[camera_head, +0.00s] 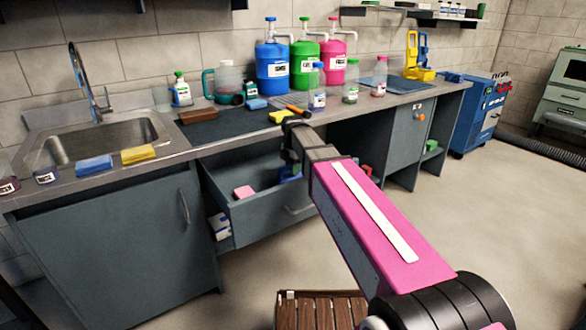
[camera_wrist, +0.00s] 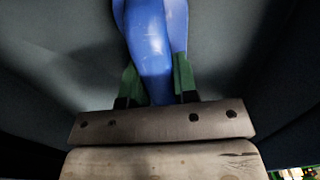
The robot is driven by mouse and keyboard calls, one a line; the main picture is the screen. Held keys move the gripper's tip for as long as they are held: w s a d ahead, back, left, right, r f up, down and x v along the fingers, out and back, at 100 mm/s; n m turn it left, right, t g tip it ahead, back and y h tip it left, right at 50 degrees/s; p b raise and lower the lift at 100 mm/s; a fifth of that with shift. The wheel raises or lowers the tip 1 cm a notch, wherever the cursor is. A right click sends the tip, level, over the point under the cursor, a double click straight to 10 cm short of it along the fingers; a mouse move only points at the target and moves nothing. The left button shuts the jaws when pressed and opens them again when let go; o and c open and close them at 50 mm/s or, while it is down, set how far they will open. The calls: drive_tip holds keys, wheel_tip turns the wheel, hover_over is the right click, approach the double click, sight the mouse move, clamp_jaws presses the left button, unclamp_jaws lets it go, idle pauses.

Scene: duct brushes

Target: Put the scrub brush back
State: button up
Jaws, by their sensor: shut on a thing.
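A smooth blue thing (camera_wrist: 150,45), apparently the scrub brush, is between the green fingertips of my gripper (camera_wrist: 157,85) in the wrist view. The fingers are shut on it; its far end runs out of the top of that view. In the head view its blue part (camera_head: 289,174) shows inside the open drawer (camera_head: 262,222), below the counter edge. My arm hides much of the drawer's right side, and I cannot tell whether the blue thing touches the drawer floor. Bristles are not visible.
A pink sponge (camera_head: 244,192) lies in the drawer. The counter holds a sink (camera_head: 95,140), blue and yellow sponges, a brown block (camera_head: 198,116), bottles and large jugs. A wooden slatted stool or crate (camera_head: 320,312) stands on the floor in front.

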drive_tip(key=o, duration=0.9)
drive_tip(key=shift+f, duration=0.1)
wheel_tip(320, 180, up, 12)
idle(0.5)
